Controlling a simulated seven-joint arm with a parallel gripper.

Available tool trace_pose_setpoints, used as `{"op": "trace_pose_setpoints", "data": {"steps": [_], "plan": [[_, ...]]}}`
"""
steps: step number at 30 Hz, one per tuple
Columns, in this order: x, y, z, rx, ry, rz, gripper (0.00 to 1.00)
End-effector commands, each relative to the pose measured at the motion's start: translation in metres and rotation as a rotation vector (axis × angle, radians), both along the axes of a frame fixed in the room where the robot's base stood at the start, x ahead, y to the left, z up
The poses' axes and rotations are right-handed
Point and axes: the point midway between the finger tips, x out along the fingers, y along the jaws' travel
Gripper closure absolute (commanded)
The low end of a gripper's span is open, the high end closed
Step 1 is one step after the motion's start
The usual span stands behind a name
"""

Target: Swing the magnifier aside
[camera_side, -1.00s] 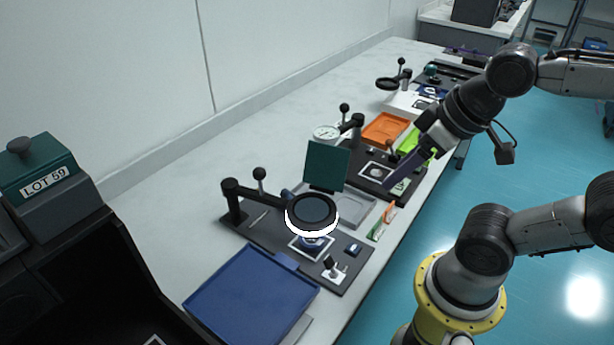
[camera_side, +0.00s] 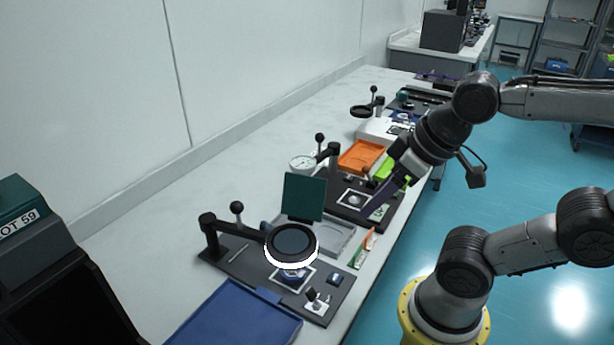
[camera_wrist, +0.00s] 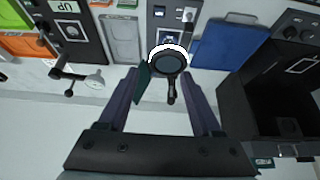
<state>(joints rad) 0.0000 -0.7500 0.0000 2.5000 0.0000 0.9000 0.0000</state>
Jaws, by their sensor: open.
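The nearest magnifier (camera_side: 292,243) is a dark round lens with a white ring, on a black arm from a post with a ball knob (camera_side: 237,208). It hangs over a white-framed square (camera_side: 283,281) on a dark base plate (camera_side: 237,262) and partly hides it. In the wrist view the magnifier (camera_wrist: 169,63) shows ahead, between the finger lines. My gripper (camera_side: 378,203) is open and empty, right of the magnifier and apart from it in the side view. Its two purple fingers (camera_wrist: 162,82) are spread wide in the wrist view.
A dark green panel (camera_side: 305,197) stands close behind the lens. A blue tray (camera_side: 235,322) lies in front, a grey tray (camera_side: 335,238) behind. Farther along are a dial gauge (camera_side: 303,163), an orange tray (camera_side: 362,156) and another magnifier (camera_side: 361,111). The bench along the wall is clear.

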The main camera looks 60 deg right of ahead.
Motion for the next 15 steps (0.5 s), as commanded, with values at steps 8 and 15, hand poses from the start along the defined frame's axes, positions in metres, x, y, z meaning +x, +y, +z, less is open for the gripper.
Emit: {"op": "trace_pose_setpoints", "data": {"steps": [8, 15], "plan": [[0.000, 0.000, 0.000, 0.000, 0.000, 0.000, 0.34], [0.025, 0.005, 0.016, 0.038, -0.130, -0.020, 0.34]]}}
